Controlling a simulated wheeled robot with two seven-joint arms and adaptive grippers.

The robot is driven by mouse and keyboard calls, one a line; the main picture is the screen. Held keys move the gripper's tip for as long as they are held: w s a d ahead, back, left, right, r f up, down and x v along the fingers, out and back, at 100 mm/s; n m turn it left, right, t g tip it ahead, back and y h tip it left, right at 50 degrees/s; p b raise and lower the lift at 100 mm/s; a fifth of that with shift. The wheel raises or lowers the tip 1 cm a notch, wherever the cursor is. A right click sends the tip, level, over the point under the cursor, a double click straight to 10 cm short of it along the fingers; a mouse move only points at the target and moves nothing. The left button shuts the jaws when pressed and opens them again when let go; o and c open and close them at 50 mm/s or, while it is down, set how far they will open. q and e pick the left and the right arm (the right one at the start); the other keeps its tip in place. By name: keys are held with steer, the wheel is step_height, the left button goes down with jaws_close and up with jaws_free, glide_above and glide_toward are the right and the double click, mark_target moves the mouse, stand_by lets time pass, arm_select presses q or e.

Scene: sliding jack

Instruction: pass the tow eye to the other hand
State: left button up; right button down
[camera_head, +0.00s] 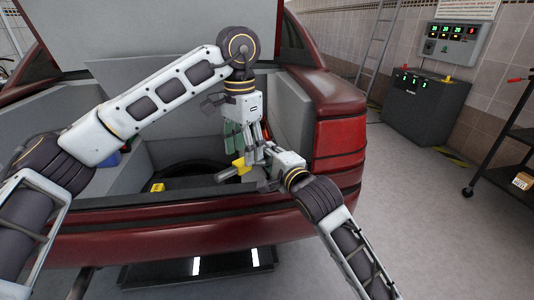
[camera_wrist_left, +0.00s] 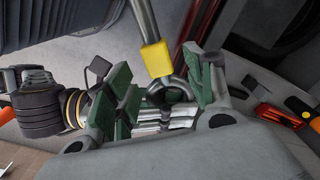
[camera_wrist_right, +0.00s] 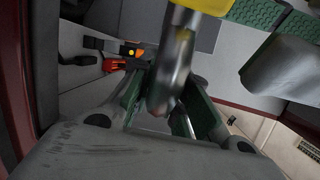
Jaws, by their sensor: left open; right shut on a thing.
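The tow eye has a yellow band (camera_head: 240,165), a grey rod pointing left and a ring at its right end; it is held above the open boot. In the left wrist view its band (camera_wrist_left: 157,58) and dark ring show. My right gripper (camera_head: 268,159) is shut on the ring end; in the right wrist view the metal (camera_wrist_right: 172,75) lies between its pads, blurred. My left gripper (camera_head: 246,146) points down from above, open. The ring appears between its green pads in the left wrist view; whether they touch it is unclear. The fingers partly hide the ring.
The red car's boot sill (camera_head: 190,212) runs below both grippers, and the tail light (camera_head: 340,140) is close on the right. A dark cabinet (camera_head: 425,110) and a trolley (camera_head: 505,150) stand at the right; floor between is clear.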

arm_select(q)
step_height(320, 180, up, 9)
stand_by(0.9)
stand_by(0.4)
